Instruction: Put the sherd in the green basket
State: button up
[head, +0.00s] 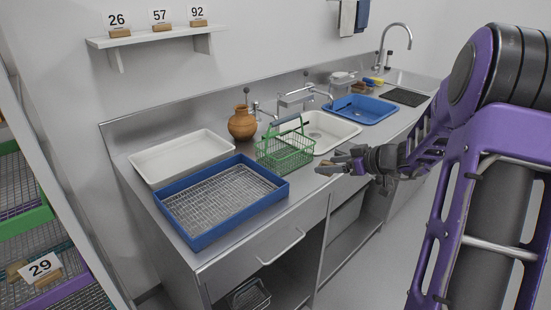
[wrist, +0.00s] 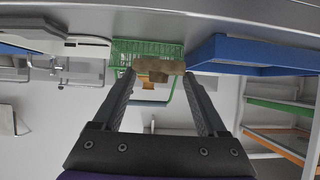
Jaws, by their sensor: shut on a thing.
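The sherd (wrist: 158,66) is a brown, flat piece held between the fingertips of my gripper (wrist: 160,75) in the wrist view. My gripper is shut on it. The green basket (head: 285,153) is a wire basket with a raised handle, standing on the steel counter. In the wrist view the green basket (wrist: 145,46) shows behind the sherd, partly hidden by it.
A blue tray with a wire grid (head: 222,242) and a white tray (head: 148,163) are left of the basket. A clay jug (head: 242,123) stands behind it. A white sink basin (head: 342,127) and a blue tub (head: 360,108) are to the right. Shelves with racks stand at far left.

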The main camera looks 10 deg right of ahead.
jog(key=shift+w+r, duration=0.35)
jog(key=shift+w, duration=0.4)
jog(key=w+a, duration=0.3)
jog(key=w, duration=0.1)
jog(key=w+a+p, duration=0.1)
jog(key=w+a, duration=0.2)
jog(key=w, duration=0.2)
jog(key=w+a, duration=0.4)
jog(key=w, duration=0.1)
jog(key=shift+w+a, duration=0.1)
jog(key=shift+f, duration=1.75)
jog(key=shift+f, duration=0.35)
jog(key=shift+f+b, duration=0.3)
jog(key=shift+b, duration=0.3)
jog(key=shift+r, duration=0.1)
jog(key=o, duration=1.3)
